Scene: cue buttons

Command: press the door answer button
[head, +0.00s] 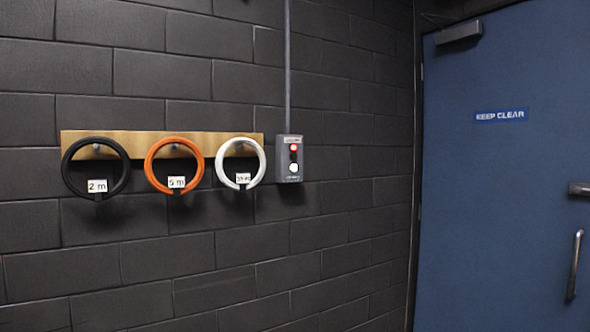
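A small grey box (289,158) is fixed to the dark block wall, with a grey conduit (287,60) running up from it. On its front are a red button (293,148) that looks lit, a dark spot (293,157) below it, and a white button (293,167) lower down. The labels on the box are too small to read, so I cannot tell which one is the door answer button. Neither of my grippers is in the head view.
A wooden rail (150,137) left of the box holds a black ring (67,170), an orange ring (151,172) and a white ring (222,172), each tagged. A closed blue door (500,200) marked "KEEP CLEAR" is at the right. Wall below the box is bare.

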